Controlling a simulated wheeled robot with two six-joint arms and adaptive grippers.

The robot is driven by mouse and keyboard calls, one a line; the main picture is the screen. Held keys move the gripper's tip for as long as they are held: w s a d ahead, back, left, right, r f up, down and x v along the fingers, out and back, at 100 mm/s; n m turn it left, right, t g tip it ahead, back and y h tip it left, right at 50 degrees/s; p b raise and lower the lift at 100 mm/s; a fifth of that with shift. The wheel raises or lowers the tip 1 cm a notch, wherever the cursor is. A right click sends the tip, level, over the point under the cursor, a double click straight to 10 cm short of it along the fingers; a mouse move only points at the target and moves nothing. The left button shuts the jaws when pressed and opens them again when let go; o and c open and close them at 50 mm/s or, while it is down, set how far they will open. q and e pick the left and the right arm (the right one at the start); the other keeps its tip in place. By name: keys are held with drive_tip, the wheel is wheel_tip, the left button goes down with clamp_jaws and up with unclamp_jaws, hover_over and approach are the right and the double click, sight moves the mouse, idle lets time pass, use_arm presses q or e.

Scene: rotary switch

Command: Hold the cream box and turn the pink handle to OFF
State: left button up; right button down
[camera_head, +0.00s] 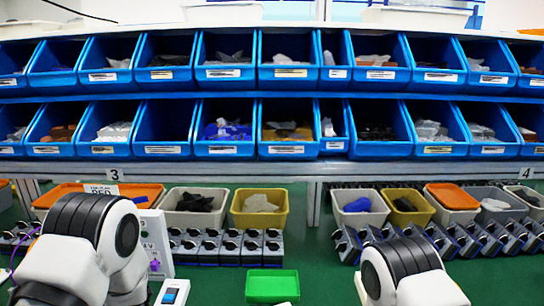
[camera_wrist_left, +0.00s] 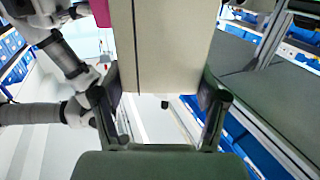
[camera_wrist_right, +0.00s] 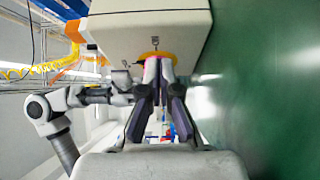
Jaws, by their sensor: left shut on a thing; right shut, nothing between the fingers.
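The cream box (camera_wrist_left: 170,50) is between the two fingers of my left gripper (camera_wrist_left: 167,100), which is shut on it. In the right wrist view the cream box (camera_wrist_right: 150,28) fills the top, with a yellow round part (camera_wrist_right: 154,55) on its face. A bit of the pink handle (camera_wrist_right: 151,68) shows there, mostly hidden by my right gripper (camera_wrist_right: 158,78). That gripper is shut, its fingertips at the handle; I cannot tell if they touch it. A pink part (camera_wrist_left: 100,12) shows at the box's upper left in the left wrist view. Neither box nor fingertips show in the head view.
A green tray (camera_head: 272,285) and a small white-and-blue device (camera_head: 172,292) are at the bottom of the head view. Rows of black-and-grey units (camera_head: 225,246) stand behind. Blue bins (camera_head: 225,128) fill the shelves above. Green surface between is partly clear.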

drive_tip(key=shift+r, duration=0.3)
idle(0.5)
drive_tip(key=shift+w+d, duration=0.1)
drive_tip(key=shift+d, duration=0.05)
drive_tip(key=shift+d, duration=0.25)
drive_tip(key=s, duration=0.1)
drive_tip(key=s+d, duration=0.1)
drive_tip(key=s, duration=0.1)
drive_tip(key=s+d, duration=0.1)
drive_tip(key=s, duration=0.1)
drive_tip(key=shift+s+d, duration=0.1)
drive_tip(key=shift+s, duration=0.15)
